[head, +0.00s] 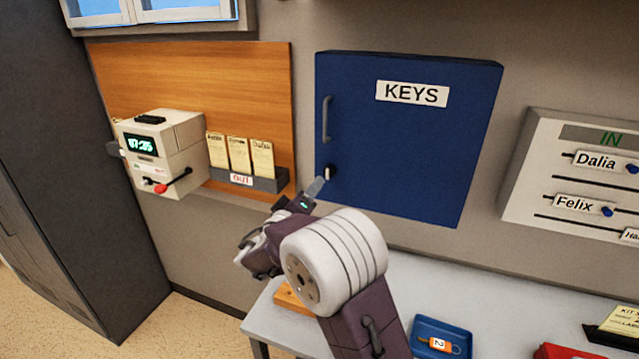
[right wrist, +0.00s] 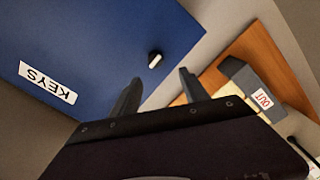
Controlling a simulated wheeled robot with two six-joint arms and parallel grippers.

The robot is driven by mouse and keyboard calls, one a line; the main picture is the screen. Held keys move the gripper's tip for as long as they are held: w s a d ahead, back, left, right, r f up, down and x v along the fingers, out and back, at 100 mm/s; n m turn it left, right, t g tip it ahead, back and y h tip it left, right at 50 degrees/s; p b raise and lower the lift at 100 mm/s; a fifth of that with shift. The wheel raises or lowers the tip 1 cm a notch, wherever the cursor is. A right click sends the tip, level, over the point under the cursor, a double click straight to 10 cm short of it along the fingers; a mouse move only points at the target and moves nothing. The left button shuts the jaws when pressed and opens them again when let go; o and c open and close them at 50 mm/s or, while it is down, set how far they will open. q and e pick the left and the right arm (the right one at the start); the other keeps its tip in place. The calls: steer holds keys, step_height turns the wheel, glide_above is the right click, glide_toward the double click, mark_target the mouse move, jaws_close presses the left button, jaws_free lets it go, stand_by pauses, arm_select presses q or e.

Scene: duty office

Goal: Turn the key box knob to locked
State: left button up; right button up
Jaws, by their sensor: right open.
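The blue key box (head: 415,140) with its white KEYS label hangs on the wall, door shut. Its small knob (head: 328,173) is at the door's lower left, black with a light bar that looks near upright in the head view. The knob also shows in the right wrist view (right wrist: 155,60), ahead of the fingers. My right gripper (head: 318,186) is close to the knob, below and to its left in the head view. In the right wrist view its two fingers (right wrist: 160,88) are apart with nothing between them. My left gripper is in neither view.
A beige time clock (head: 160,155) and a card rack marked OUT (head: 250,180) are left of the key box. An IN board (head: 580,175) is to the right. Below, a grey table (head: 450,285) bears a blue tray (head: 441,328) with an orange tag.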

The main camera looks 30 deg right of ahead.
mark_target(327, 175)
steer(key=p+x, duration=0.1)
steer(key=x, duration=0.2)
steer(key=p+x, duration=0.2)
steer(key=x, duration=0.1)
steer(key=p+x, duration=0.1)
steer(key=x, duration=0.2)
steer(key=shift+s+d+r, duration=0.15)
steer(key=shift+s+d, duration=0.15)
steer(key=shift+s, duration=0.1)
steer(key=shift+d, duration=0.3)
steer(key=shift+a, duration=0.15)
steer(key=shift+c, duration=0.8)
jaws_close()
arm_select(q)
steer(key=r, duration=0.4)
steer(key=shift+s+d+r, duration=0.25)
